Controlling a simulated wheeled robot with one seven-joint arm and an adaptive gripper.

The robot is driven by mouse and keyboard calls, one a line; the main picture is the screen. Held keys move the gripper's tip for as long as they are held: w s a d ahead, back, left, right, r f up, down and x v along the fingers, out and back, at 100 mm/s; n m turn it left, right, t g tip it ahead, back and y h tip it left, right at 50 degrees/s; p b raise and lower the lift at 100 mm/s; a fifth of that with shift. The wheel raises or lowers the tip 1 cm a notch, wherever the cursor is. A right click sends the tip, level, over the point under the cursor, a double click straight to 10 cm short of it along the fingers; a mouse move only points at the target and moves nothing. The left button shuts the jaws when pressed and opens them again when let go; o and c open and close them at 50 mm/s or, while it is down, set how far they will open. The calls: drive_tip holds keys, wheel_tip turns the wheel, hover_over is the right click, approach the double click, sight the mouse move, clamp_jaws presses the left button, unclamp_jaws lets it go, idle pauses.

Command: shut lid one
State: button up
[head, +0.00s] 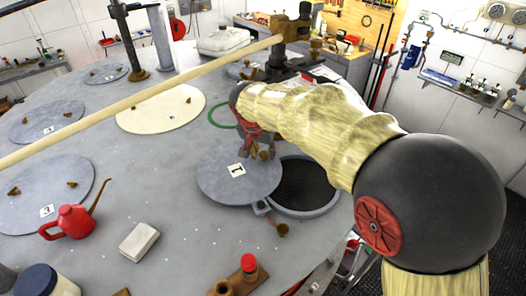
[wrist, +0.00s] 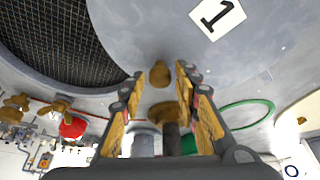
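Lid one (head: 225,180) is a round grey plate with a white "1" label. It lies swung to the left of a round dark opening (head: 305,185) and overlaps its left rim; most of the opening is uncovered. The lid and its label also show in the wrist view (wrist: 150,30), with the mesh-floored opening (wrist: 60,40) at upper left. My gripper (head: 263,152) is low over the lid's far side. In the wrist view its fingers (wrist: 160,75) are spread, with a brass knob (wrist: 160,72) between them and gaps at both sides. Contact with the lid cannot be told.
A brass-ended lever (head: 282,230) sits by the opening's near rim. A red oil can (head: 68,222), a pale block (head: 139,240) and a red-knobbed fitting (head: 248,265) stand nearer. A long pale pole (head: 140,100) crosses the view. Other lids, including lid three (head: 45,195), lie left.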

clamp_jaws()
idle(0.6)
